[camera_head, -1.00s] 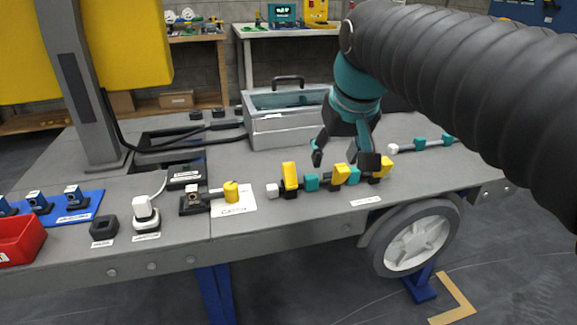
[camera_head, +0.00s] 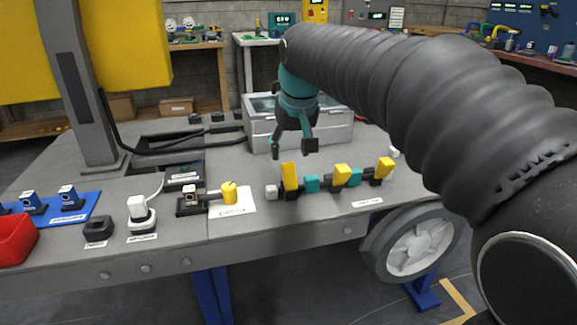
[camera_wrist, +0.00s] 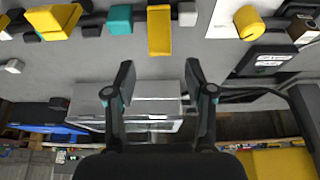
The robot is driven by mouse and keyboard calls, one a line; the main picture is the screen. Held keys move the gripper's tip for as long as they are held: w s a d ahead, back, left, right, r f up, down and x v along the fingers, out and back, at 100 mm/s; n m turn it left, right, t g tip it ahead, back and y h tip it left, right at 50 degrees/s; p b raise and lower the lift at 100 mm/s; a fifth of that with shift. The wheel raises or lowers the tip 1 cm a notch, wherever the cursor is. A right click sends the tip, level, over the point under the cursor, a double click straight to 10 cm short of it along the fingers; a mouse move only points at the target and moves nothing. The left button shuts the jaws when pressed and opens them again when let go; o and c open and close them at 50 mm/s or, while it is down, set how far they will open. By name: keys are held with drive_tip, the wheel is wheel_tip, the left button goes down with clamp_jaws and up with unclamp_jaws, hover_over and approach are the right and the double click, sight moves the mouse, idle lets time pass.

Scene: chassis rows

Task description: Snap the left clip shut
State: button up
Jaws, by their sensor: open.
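The left clip (camera_head: 290,176) is yellow and its flap stands up tall from a black base on the dark cable. In the wrist view the left clip (camera_wrist: 159,30) shows long, lined up with the gap between my fingers. The middle clip (camera_head: 341,173) and the right clip (camera_head: 384,166) are yellow too and look tilted. My gripper (camera_head: 293,148) is open and empty, above and behind the left clip, apart from it. In the wrist view my gripper (camera_wrist: 160,79) has both fingers spread with nothing between them.
Teal blocks (camera_head: 312,184) sit on the cable between the clips, and a white end block (camera_head: 271,192) is at its left. A grey metal box (camera_head: 335,132) stands behind my gripper. A yellow cylinder (camera_head: 230,193) on a fixture stands to the left.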

sight(288, 163)
drive_tip(key=shift+x, duration=2.75)
clamp_jaws()
